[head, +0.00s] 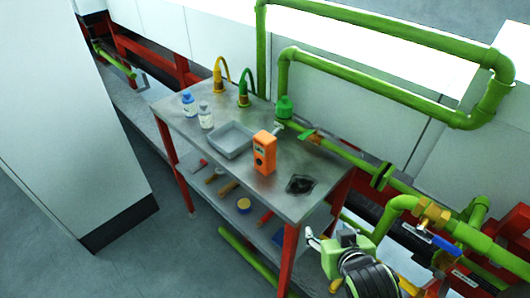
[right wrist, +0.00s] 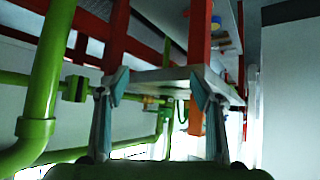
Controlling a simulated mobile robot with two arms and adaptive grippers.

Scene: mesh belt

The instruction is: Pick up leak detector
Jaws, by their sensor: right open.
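The leak detector is an orange upright box with a dark front panel (head: 265,152). It stands on the metal table near its front edge, between a grey tray and a dark opening in the tabletop. In the right wrist view, which looks upside down, an orange shape (right wrist: 195,117) beside the right finger appears to be it. My right gripper (head: 322,261) is at the lower right of the head view, beyond the table's near right corner and apart from the detector. Its two fingers (right wrist: 158,100) are spread with nothing between them. My left gripper is not in view.
The metal table (head: 225,175) has red legs and a lower shelf with tools and a tape roll (head: 243,205). A grey tray (head: 232,139), bottles (head: 206,115) and taps (head: 243,88) are on top. Green pipes (head: 350,155) run behind and right. Floor is clear at front left.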

